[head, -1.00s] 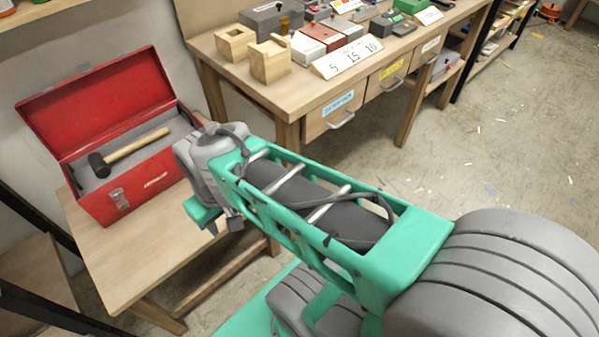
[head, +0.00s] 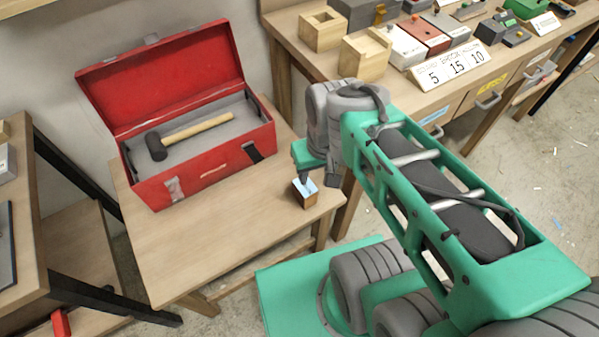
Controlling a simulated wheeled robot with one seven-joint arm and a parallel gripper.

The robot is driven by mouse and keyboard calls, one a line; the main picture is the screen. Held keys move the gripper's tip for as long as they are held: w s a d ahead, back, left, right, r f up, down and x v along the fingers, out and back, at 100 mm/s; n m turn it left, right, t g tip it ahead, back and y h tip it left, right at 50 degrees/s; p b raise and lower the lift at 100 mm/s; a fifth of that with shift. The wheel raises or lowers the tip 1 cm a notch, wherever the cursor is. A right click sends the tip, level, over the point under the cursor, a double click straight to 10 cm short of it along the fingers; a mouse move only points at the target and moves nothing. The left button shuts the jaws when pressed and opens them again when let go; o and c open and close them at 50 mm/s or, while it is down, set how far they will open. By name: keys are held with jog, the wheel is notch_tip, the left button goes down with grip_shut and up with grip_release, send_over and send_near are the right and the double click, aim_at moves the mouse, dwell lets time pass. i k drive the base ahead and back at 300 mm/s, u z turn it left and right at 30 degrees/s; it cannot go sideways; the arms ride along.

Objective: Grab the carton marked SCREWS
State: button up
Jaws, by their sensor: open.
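A small brown box with a pale blue and white top (head: 304,193) stands near the right front corner of the low wooden table. It may be the carton; I cannot read any marking on it. My gripper (head: 316,178) points down at the end of my green and grey arm, just above and beside this box. Its jaws are open, though the wrist hides part of them. I cannot tell whether a finger touches the box.
An open red toolbox (head: 205,165) with a black-headed hammer (head: 190,134) stands on the low table (head: 215,243). A workbench with wooden blocks, small boxes and a number sign (head: 457,68) is behind. Another bench (head: 38,250) is at left. The low table's front is clear.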

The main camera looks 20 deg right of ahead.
aim_at(306, 195)
jog(key=u, duration=0.2)
jog(key=k, duration=1.1)
jog(key=u, duration=0.85)
jog(key=i, duration=0.45)
